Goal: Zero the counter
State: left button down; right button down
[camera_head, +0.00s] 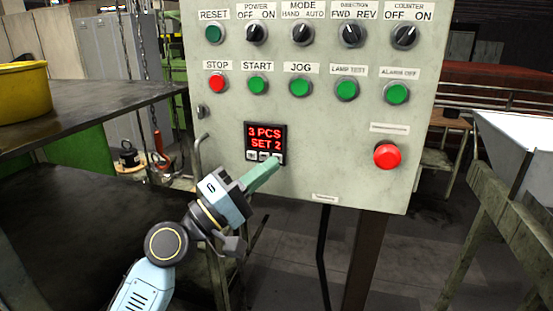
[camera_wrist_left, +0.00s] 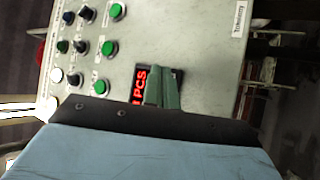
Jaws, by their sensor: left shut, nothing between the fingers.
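The counter (camera_head: 265,128) is a small black display on the grey control panel (camera_head: 330,190), reading "3 PCS SET 2" in red. A row of small pale buttons runs along its lower edge. My left gripper (camera_head: 275,163) is shut and empty, its green fingertips at the right end of that row. The tips cover part of the rightmost button, and I cannot tell if they touch it. In the left wrist view the shut fingers (camera_wrist_left: 162,92) lie over part of the display (camera_wrist_left: 139,86). My right gripper is not in view.
Above the counter are green buttons, a red STOP button (camera_head: 217,83) and black knobs, including the COUNTER knob (camera_head: 404,36). A large red button (camera_head: 387,155) projects at right. A dark table with a yellow bin (camera_head: 22,92) stands at left, a white tray (camera_head: 520,140) at right.

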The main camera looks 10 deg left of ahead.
pick_arm(q)
jog(key=shift+w, duration=0.15)
dwell(0.4)
jog(key=shift+w+b, duration=0.3)
jog(key=shift+w, duration=0.1)
dwell(0.5)
jog(key=shift+s, duration=0.6)
jog(key=shift+s, duration=0.1)
jog(key=s+p, duration=0.1)
jog(key=s, duration=0.4)
jog(key=shift+s+a, duration=0.15)
jog(key=shift+s, duration=0.2)
